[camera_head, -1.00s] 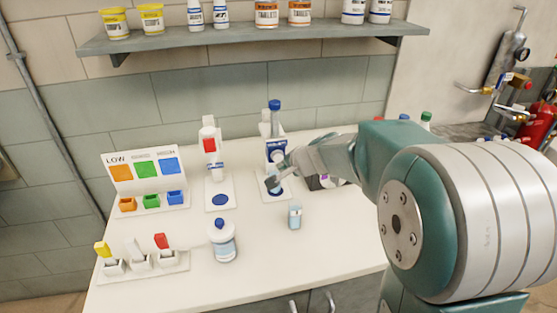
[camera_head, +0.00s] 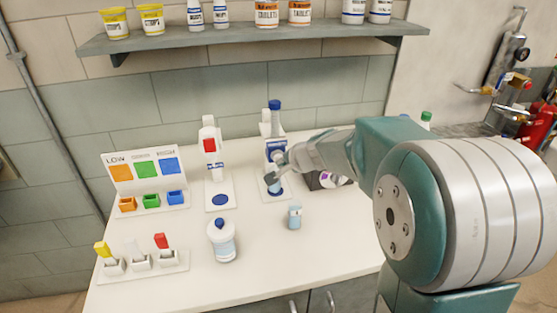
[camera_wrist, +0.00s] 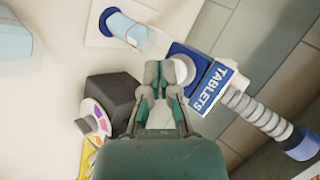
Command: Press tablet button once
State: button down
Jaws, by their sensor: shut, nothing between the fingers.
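The tablet dispenser (camera_head: 276,148) stands at the back of the counter, with a blue and white front and a blue-capped tube. In the wrist view its blue TABLETS label (camera_wrist: 212,86) is readable. A round white button (camera_wrist: 183,70) sits on its blue front. My gripper (camera_wrist: 167,74) is shut and empty, its fingertips overlapping the button's edge in this view; whether they touch it I cannot tell. In the head view my gripper (camera_head: 276,172) is in front of the dispenser. Below, a pale blue piece (camera_wrist: 126,29) is over the base plate's blue ring.
A second dispenser (camera_head: 210,150) stands to the left. A jar (camera_head: 222,241) and a small light blue container (camera_head: 294,217) stand in front. A dark box (camera_wrist: 112,98) is beside my gripper. Coloured bins (camera_head: 151,201) are at left; a shelf (camera_head: 250,36) hangs above.

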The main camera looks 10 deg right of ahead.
jog(key=shift+w, duration=0.4)
dwell(0.3)
jog(key=shift+s, duration=1)
jog(key=shift+s, duration=0.1)
jog(key=s, duration=0.4)
jog(key=shift+s, duration=0.4)
